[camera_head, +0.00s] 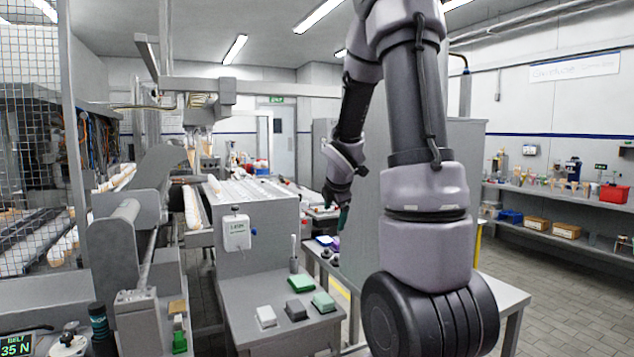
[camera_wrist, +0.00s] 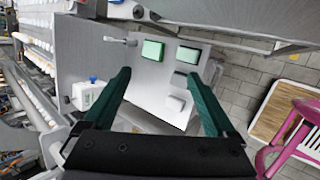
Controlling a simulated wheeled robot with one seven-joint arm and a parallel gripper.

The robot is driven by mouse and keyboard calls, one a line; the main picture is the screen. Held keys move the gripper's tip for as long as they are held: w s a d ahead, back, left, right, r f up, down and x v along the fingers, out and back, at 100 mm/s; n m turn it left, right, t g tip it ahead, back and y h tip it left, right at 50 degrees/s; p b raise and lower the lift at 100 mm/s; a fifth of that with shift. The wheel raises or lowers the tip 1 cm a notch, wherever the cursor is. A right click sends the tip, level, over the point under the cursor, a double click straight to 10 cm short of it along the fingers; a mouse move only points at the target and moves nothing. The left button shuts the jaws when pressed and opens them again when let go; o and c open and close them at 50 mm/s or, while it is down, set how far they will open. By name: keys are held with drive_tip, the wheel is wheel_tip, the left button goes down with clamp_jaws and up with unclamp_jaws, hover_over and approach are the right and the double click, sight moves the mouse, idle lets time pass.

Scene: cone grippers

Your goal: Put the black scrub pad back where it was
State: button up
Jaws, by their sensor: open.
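A dark grey-black pad (camera_head: 297,310) lies on the grey side table, between a white pad (camera_head: 266,316) and a green pad (camera_head: 323,301). In the wrist view the dark pad (camera_wrist: 181,79) shows below the fingertips, nearer the right finger, with the white pad (camera_wrist: 176,103) beside it. My gripper (camera_head: 342,217) hangs in the air behind and above the table; its green fingers (camera_wrist: 160,73) are spread wide and hold nothing. The gripper is small and partly dark in the head view.
A flat green pad (camera_head: 301,283) lies further back on the side table (camera_head: 240,292). An upright brush or handle in a holder (camera_head: 294,264) stands at its back edge. A white dispenser (camera_head: 237,232) hangs on the grey machine. Some table front is bare.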

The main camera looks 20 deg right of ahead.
drive_tip(key=s+a+r+m+y, duration=0.1)
drive_tip(key=s+a+r+m, duration=0.4)
drive_tip(key=s+m, duration=0.2)
drive_tip(key=s+a+r+m+y, duration=0.2)
drive_tip(key=s+a+r+m, duration=0.2)
drive_tip(key=s+a+m, duration=0.2)
drive_tip(key=s+a+r+m+y, duration=0.1)
drive_tip(key=s+a+r+m, duration=0.4)
drive_tip(key=s+m, duration=0.5)
drive_tip(key=shift+s+a+r+y, duration=0.3)
drive_tip(key=shift+s+a+r, duration=0.05)
drive_tip(key=shift+s, duration=0.85)
